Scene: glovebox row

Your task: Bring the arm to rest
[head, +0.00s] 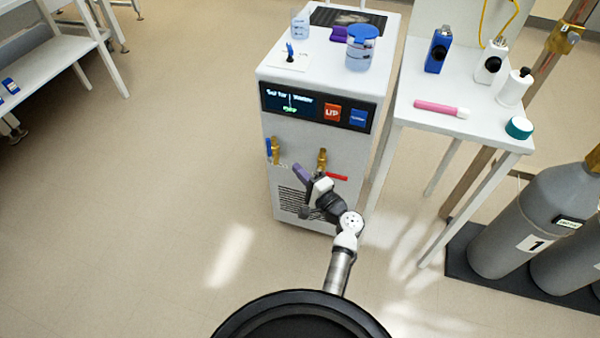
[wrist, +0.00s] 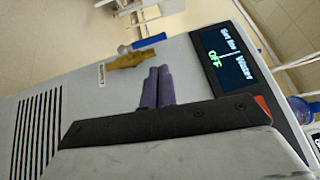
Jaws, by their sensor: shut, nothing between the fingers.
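My arm reaches forward from my base toward the front of a white cabinet unit (head: 285,150). My gripper (head: 299,171) has purple fingers and is in front of the unit's front panel, near its lower valves. In the wrist view the two purple fingers of my gripper (wrist: 157,88) lie side by side, closed together with nothing between them. Beyond them the wrist view shows the panel, a brass valve with a blue handle (wrist: 148,42), and a display (wrist: 222,55) that reads OFF. I cannot tell whether the fingers touch the panel.
A brass valve with a red handle (head: 336,177) is right beside my gripper. A blue-lidded beaker (head: 361,50) stands on the unit. A white side table (head: 440,100) holds bottles and a pink tube. Grey gas cylinders (head: 520,235) stand at right. The floor (head: 130,200) at left is clear.

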